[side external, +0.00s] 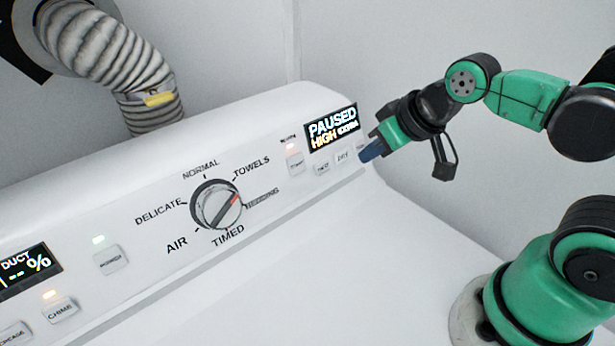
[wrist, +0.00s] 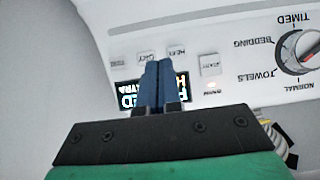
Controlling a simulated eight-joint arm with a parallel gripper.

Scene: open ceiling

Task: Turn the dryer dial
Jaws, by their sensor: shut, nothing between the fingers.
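The dryer dial (side external: 216,204) is a round silver knob with a red pointer mark on the sloped white control panel. Its mark points up and right, toward the side of the TOWELS and BEDDING labels. In the wrist view the dial (wrist: 298,52) is at the right edge, partly cut off. My gripper (side external: 372,152) is shut and empty at the panel's right end, by the buttons below the lit display, well right of the dial. In the wrist view its blue fingers (wrist: 157,82) are together and cover part of the display.
The display (side external: 333,125) reads PAUSED and HIGH. Several small buttons (side external: 322,168) sit below it. Another display (side external: 28,268) is at the panel's left end. A ribbed duct (side external: 115,60) stands behind the panel. The white dryer top (side external: 300,270) in front is clear.

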